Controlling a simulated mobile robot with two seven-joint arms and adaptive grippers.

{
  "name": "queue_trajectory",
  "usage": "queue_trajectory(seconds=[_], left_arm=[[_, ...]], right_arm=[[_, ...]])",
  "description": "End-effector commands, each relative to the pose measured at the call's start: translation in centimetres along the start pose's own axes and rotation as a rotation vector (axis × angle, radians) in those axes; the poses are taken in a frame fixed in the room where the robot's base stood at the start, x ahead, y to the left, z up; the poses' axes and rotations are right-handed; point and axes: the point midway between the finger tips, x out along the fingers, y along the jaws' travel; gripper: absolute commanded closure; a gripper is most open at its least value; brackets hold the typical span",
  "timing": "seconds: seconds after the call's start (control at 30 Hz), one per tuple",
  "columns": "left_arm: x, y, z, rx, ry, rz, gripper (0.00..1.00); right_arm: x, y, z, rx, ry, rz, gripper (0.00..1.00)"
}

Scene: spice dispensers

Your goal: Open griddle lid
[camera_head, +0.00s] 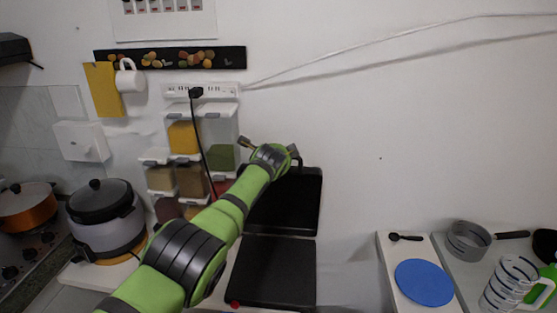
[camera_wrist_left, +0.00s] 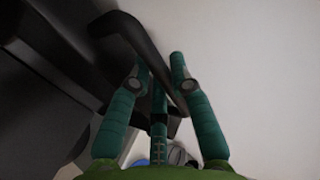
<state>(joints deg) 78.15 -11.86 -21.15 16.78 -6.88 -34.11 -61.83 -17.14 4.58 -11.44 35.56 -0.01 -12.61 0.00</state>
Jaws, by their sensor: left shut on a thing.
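The black griddle stands on the counter, its flat base (camera_head: 275,275) lying level. Its lid (camera_head: 300,205) is raised steeply, standing up near the white wall behind the base. My left gripper (camera_head: 288,153) is at the lid's top edge, my green arm covering the lid's left part. In the left wrist view the lid handle (camera_wrist_left: 135,35), a dark bar, passes between the fingers of my left gripper (camera_wrist_left: 160,68), which is shut on it. The dark lid (camera_wrist_left: 45,75) fills the left of that view. My right gripper is not in view.
Spice dispensers (camera_head: 221,157) hang on the wall left of the lid. A rice cooker (camera_head: 106,215) and an orange pot (camera_head: 27,208) stand at the left. A blue disc (camera_head: 424,282) and a grey pan (camera_head: 468,240) are at the right. The wall right of the lid is clear.

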Motion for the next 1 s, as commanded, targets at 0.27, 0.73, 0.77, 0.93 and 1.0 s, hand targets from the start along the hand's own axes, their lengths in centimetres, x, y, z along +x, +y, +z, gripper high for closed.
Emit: queue_trajectory(seconds=[0.27,0.73,0.77,0.93,1.0], left_arm=[[-0.17,-0.64,-0.05,-0.001,0.002,-0.012,0.54],[-0.13,-0.22,-0.06,-0.001,0.002,-0.005,0.54],[-0.17,-0.22,-0.07,-0.002,0.002,-0.006,0.54],[-0.65,-0.29,-0.04,-0.002,0.002,-0.007,0.54],[-1.00,-0.29,-0.06,-0.002,0.002,-0.007,0.54]], right_arm=[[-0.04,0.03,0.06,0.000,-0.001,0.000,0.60],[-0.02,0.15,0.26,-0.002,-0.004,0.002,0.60],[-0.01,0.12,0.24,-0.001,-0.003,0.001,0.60],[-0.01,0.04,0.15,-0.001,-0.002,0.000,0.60],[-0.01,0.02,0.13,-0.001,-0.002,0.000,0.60]])
